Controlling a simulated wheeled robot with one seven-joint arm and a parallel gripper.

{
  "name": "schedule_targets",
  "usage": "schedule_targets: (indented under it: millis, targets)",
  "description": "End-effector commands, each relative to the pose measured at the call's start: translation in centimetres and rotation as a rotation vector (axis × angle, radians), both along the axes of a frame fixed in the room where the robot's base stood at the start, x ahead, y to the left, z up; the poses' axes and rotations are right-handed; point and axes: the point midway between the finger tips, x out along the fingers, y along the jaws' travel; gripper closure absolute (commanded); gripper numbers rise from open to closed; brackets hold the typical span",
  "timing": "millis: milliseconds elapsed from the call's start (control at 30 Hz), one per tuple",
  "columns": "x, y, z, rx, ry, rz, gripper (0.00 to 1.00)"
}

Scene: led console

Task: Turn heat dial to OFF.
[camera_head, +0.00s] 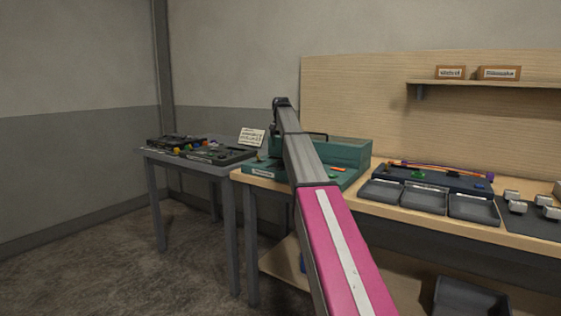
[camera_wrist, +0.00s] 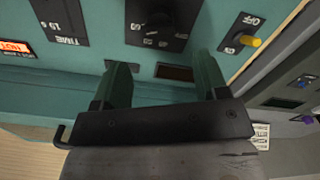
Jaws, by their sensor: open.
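The teal console (camera_head: 345,152) stands on the wooden bench in the head view, partly hidden behind my arm. In the wrist view its panel (camera_wrist: 185,45) appears upside down. A black dial (camera_wrist: 158,18) on a dark plate with small white marks sits at the top middle; I take it for the heat dial, but its setting is not legible. My gripper (camera_wrist: 163,65) is open and empty, its two green fingers apart. The dial appears beyond the fingertips, between them in the picture, with no clear contact. My gripper is hidden in the head view.
A yellow-tipped switch (camera_wrist: 250,42) marked OFF is right of the dial; a TIME plate (camera_wrist: 62,20) and a lit orange display (camera_wrist: 14,47) are left. A grey table (camera_head: 228,168) with dark devices stands left of the bench. Trays (camera_head: 424,198) lie to the right.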

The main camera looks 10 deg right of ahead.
Motion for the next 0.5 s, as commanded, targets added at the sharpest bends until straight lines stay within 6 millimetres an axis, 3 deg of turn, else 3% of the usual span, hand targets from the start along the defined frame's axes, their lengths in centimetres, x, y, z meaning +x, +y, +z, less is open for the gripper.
schedule_targets:
  millis: [200,500]
  targets:
    - [-0.1,0.0,-4.2,0.000,0.002,0.000,0.33]
    - [0.0,0.0,-7.9,0.000,0.001,0.000,0.33]
